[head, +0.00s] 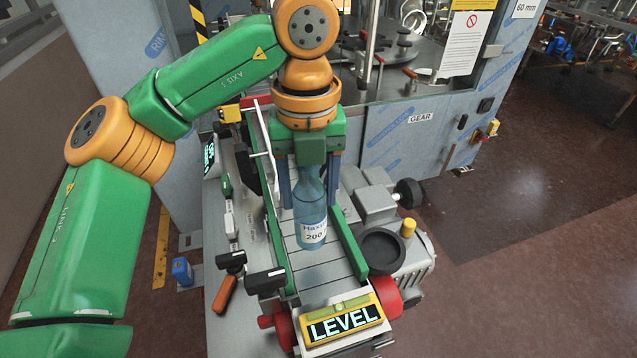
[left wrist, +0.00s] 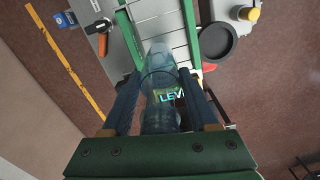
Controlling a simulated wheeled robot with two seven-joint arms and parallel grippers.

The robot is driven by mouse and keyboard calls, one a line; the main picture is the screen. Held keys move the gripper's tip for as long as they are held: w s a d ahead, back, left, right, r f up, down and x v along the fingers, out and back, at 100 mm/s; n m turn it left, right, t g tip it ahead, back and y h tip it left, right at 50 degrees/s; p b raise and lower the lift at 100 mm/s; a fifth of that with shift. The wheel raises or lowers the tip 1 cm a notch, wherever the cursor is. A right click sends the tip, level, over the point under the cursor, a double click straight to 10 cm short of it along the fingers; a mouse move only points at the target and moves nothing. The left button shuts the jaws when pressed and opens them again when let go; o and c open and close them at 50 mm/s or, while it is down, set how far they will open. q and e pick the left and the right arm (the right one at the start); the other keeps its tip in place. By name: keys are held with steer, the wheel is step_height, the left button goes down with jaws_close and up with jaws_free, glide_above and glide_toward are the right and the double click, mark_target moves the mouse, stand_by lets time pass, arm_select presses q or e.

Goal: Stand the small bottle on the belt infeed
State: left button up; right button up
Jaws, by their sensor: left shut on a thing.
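The small bottle (head: 311,212) is clear blue with a white label, and it looks upright over the belt. My left gripper (head: 309,190) is shut on it from above, with one blue finger on each side of the bottle. The belt infeed (head: 315,275) is a grey slatted conveyor between green side rails. I cannot tell whether the bottle's base touches the slats. In the left wrist view the bottle (left wrist: 160,85) lies between the two fingers, with the belt slats (left wrist: 160,22) beyond it. My right gripper is not in view.
A yellow-framed LEVEL sign (head: 343,320) stands at the belt's near end. A round black dish (head: 382,250) sits right of the belt. An orange-handled lever (head: 224,293) is at the left. The machine cabinet (head: 400,150) stands behind. Open floor lies at the right.

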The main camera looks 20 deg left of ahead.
arm_select(q)
steer(key=w+f+p, duration=0.1)
steer(key=w+f, duration=0.2)
steer(key=f, duration=0.3)
steer(key=shift+a+f+p, duration=0.2)
steer(key=shift+a+p, duration=0.1)
steer(key=o, duration=0.9)
steer(key=shift+w+f, duration=0.1)
steer(key=shift+f, duration=0.05)
steer(key=o, duration=0.4)
steer(key=shift+w, duration=0.1)
steer(key=shift+o, duration=0.2)
step_height(320, 180, up, 13)
steer(key=shift+f, duration=0.2)
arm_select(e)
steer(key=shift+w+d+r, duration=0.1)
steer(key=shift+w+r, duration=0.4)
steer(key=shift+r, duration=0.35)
